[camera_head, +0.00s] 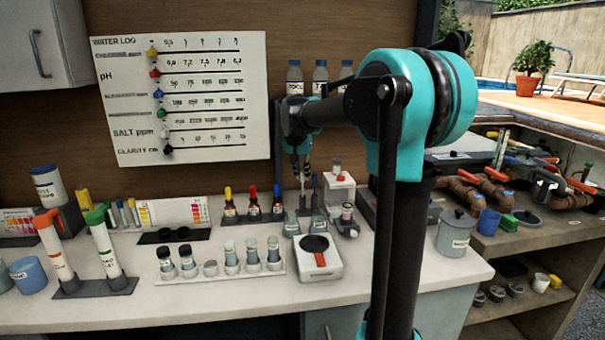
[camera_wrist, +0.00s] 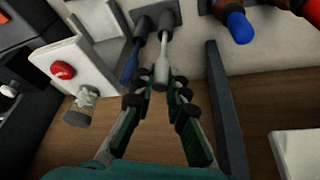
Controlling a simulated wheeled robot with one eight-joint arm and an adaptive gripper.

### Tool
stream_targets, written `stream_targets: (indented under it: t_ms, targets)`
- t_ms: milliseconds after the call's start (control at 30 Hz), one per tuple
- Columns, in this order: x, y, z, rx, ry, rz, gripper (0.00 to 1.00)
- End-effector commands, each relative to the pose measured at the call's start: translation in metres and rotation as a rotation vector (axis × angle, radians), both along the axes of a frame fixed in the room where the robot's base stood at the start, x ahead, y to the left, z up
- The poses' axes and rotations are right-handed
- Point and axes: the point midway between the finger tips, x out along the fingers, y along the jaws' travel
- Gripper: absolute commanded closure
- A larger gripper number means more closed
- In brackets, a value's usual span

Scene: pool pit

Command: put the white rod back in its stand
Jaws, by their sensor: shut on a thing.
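The white rod (camera_wrist: 163,55) shows between my fingertips in the wrist view, its thicker pale end close to them. My gripper (camera_wrist: 159,88) is shut on it. The gripper (camera_head: 305,172) hangs over the counter in the head view, with the rod (camera_head: 302,198) below it. The rod's far end meets a dark grey cylinder (camera_wrist: 165,18) of the stand; whether it is seated is unclear. A blue rod (camera_wrist: 130,66) stands beside it in a matching holder. The stand's grey parts (camera_head: 318,223) show low in the head view.
A white device with a red button (camera_wrist: 62,70) stands close to the rods. Dropper bottles, one with a blue cap (camera_wrist: 238,26), stand on the other side. A white box with a dark disc (camera_head: 316,256) and a vial rack (camera_head: 218,274) are in front.

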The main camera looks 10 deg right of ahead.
Motion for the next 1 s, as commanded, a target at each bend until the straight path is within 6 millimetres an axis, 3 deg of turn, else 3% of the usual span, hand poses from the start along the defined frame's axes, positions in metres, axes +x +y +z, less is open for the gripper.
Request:
stream_targets:
  t_ms: [1000]
  targets:
    - [0.000, 0.000, -0.011, 0.000, 0.000, 0.000, 1.00]
